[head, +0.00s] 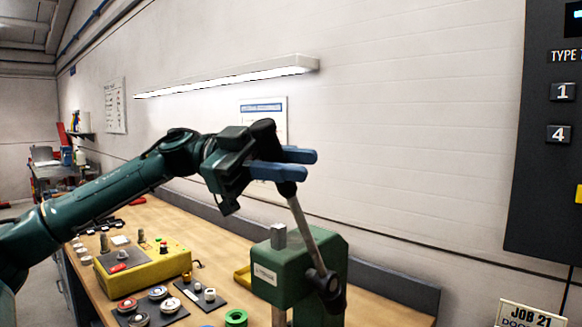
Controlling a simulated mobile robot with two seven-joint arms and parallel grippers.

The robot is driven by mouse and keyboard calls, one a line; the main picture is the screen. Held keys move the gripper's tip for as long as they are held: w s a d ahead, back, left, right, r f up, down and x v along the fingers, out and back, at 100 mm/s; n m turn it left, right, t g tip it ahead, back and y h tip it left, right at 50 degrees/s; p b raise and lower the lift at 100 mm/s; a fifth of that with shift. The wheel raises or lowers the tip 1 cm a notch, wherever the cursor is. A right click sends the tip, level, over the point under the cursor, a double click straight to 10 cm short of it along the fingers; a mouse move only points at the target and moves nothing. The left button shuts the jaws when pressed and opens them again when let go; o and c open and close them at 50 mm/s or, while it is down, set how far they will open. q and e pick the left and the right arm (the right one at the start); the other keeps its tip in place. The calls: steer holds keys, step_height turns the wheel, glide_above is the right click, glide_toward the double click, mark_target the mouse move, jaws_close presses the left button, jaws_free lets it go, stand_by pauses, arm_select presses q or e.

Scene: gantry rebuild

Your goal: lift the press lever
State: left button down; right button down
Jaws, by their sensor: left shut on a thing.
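The press (271,279) is a green block on the wooden bench, with a small grey metal post on top. Its lever (305,230) is a steel rod that rises from a dark hub on the press's right side and leans up and left. A dark knob (287,189) tops the lever. My left gripper (300,164), with blue fingers, is at the lever's upper end and shut on it. The fingers partly hide the top of the knob. My right gripper is not in view.
A yellow box (170,266) with buttons stands on the bench (205,225) to the left. Dark plates with round parts (158,293) and a green ring (236,317) lie in front. A dark panel (540,130) with numbered keys fills the right edge.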

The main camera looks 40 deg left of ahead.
arm_select(q)
steer(key=shift+w+a+r, duration=0.1)
steer(key=shift+w+r, duration=0.05)
steer(key=c, duration=1.6)
jaws_free()
steer(key=shift+c, duration=0.2)
steer(key=shift+o, duration=1.4)
steer(key=shift+w, duration=0.15)
steer(key=shift+o, duration=0.8)
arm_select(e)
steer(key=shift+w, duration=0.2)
arm_select(q)
steer(key=b+v, duration=0.2)
steer(key=v, duration=0.1)
steer(key=shift+f, duration=0.35)
steer(key=b+v, duration=0.2)
steer(key=v, duration=0.8)
steer(key=shift+r, duration=0.3)
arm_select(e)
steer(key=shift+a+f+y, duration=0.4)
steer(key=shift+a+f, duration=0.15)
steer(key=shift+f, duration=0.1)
